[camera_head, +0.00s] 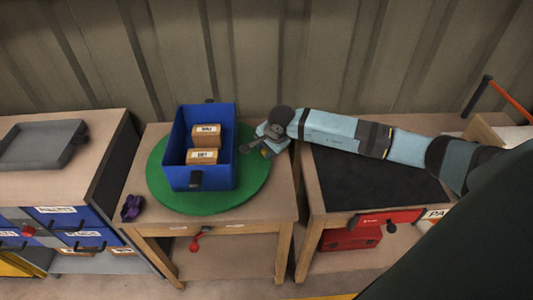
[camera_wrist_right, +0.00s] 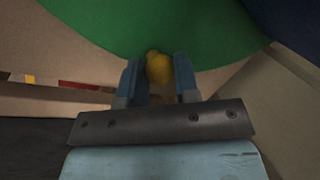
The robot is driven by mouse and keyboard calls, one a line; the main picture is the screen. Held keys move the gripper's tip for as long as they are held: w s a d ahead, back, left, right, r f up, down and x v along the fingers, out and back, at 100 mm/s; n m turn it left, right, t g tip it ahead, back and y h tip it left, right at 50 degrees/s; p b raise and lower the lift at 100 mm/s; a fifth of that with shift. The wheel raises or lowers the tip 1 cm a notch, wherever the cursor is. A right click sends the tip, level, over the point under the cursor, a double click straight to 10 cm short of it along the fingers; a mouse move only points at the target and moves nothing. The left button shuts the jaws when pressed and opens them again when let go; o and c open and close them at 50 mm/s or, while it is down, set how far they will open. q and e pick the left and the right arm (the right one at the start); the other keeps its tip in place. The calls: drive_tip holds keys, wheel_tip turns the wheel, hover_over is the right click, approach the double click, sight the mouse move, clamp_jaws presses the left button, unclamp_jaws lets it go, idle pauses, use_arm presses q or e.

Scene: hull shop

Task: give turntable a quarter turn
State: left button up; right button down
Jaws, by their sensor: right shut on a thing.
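The green round turntable (camera_head: 215,203) lies on a wooden table. My right gripper (camera_head: 266,147) is at the turntable's right rim. In the right wrist view, my right gripper (camera_wrist_right: 158,78) is shut on a yellow knob (camera_wrist_right: 158,67) at the edge of the green turntable (camera_wrist_right: 150,25). The knob's lower part is hidden between the fingers. My left gripper is not in view.
A purple object (camera_head: 132,207) lies at the table's front left corner. A grey tray (camera_head: 42,144) sits on the left bench. A table with a black mat (camera_head: 365,185) stands to the right, under my right arm. A corrugated wall is behind.

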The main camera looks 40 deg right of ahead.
drive_tip(key=shift+w+d, duration=0.2)
drive_tip(key=shift+r, duration=0.1)
drive_tip(key=c, duration=0.9)
unclamp_jaws()
drive_tip(key=shift+w, duration=0.1)
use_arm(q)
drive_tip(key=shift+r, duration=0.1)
use_arm(e)
drive_tip(key=shift+o, duration=0.2)
use_arm(q)
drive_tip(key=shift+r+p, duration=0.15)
drive_tip(key=shift+p, duration=0.4)
use_arm(e)
drive_tip(key=v, duration=1.3)
drive_tip(key=shift+s+d+r, duration=0.15)
drive_tip(key=shift+s+r, duration=0.1)
